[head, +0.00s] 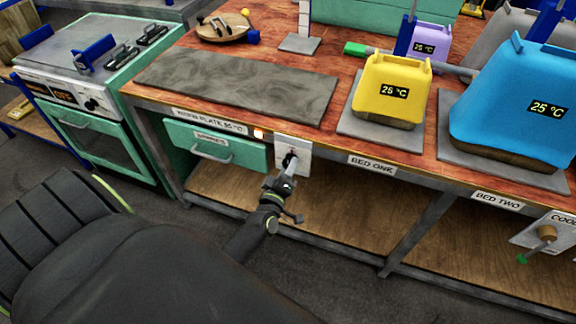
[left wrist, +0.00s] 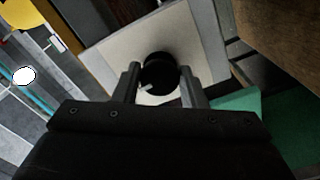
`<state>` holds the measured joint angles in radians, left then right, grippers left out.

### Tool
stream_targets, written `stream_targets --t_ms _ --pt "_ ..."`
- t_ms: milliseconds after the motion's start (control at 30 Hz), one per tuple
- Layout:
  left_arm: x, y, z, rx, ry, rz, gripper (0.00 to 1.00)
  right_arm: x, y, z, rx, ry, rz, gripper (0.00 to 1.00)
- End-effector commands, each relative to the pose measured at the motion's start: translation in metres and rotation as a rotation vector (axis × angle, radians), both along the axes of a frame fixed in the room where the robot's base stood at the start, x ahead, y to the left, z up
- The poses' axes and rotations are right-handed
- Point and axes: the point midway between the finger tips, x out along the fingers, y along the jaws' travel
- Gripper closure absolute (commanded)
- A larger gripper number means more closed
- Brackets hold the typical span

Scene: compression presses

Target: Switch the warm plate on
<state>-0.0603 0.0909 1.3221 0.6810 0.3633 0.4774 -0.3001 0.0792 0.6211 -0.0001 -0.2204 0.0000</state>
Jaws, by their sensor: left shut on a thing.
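The warm plate (head: 240,85) is a flat grey slab on the bench top at the left. A label reading warm plate (head: 208,121) is on the bench edge below it. A small lit lamp (head: 258,134) glows beside the label. A white switch panel (head: 306,158) with a black knob (head: 290,160) is on the bench front; in the left wrist view the knob (left wrist: 160,73) sits between the fingers. My left gripper (head: 286,178) is at the panel, shut on the knob. My right gripper is not in view.
A green drawer (head: 218,149) is left of the panel. A yellow container (head: 390,90) and a blue container (head: 520,105) read 25 °C on the beds. A green oven (head: 100,130) stands at the left.

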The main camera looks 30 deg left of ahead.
Motion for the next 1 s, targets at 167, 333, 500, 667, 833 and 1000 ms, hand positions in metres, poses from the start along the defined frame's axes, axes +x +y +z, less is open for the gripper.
stream_targets --t_ms 167,333,500,667,833,1000 --pt "-0.001 0.0 -0.002 0.001 0.004 -0.001 0.49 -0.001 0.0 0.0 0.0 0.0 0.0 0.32" --pt "0.0 0.0 -0.001 0.0 0.003 -0.001 0.42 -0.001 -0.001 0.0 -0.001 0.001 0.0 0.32" --pt "-0.001 0.0 -0.001 0.0 0.001 0.0 0.42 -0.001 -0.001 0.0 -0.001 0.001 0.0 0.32" --pt "-0.013 -0.003 -0.002 -0.002 0.002 -0.001 0.42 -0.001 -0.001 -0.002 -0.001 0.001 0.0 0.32" --pt "-0.044 -0.01 -0.004 -0.001 0.004 0.0 0.42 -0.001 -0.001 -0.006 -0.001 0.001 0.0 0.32" --pt "-0.079 -0.019 -0.004 -0.001 0.004 0.001 0.42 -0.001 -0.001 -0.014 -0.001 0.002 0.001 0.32"
